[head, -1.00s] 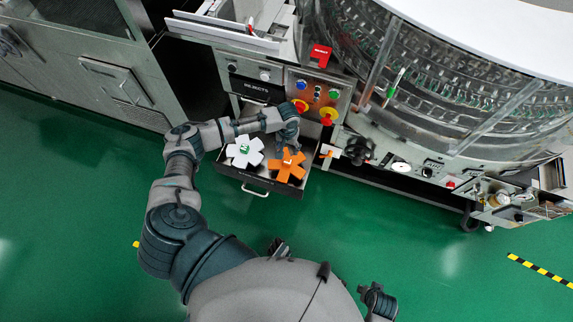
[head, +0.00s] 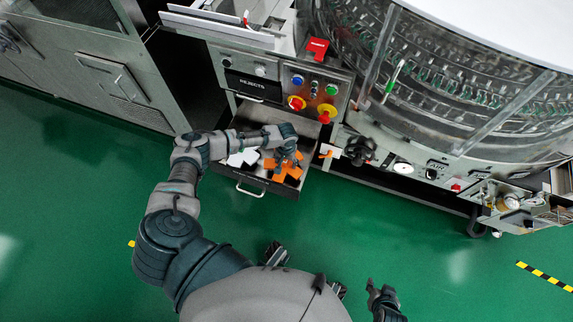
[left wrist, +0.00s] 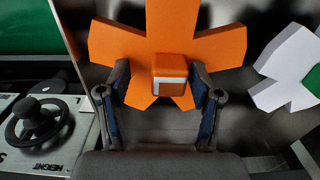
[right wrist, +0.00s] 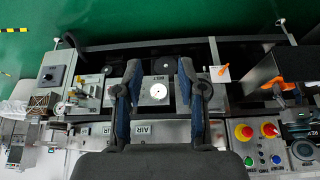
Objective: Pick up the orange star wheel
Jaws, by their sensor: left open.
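The orange star wheel (head: 282,172) lies in the open drawer (head: 262,186) of the machine. In the left wrist view the orange star wheel (left wrist: 215,48) fills the top, with a raised orange block (left wrist: 170,68) at its middle. My left gripper (left wrist: 158,82) is open, with one finger on each side of that block; I cannot tell if they touch it. In the head view my left gripper (head: 287,158) is over the wheel and hides part of it. My right gripper (right wrist: 158,72) is open and empty, away from the drawer.
A white star wheel (head: 240,157) with a green centre (left wrist: 312,80) lies beside the orange one. The drawer walls surround both. Above is a panel with coloured buttons (head: 315,88). A black handwheel (left wrist: 36,118) shows in the left wrist view. Green floor (head: 420,230) is clear in front.

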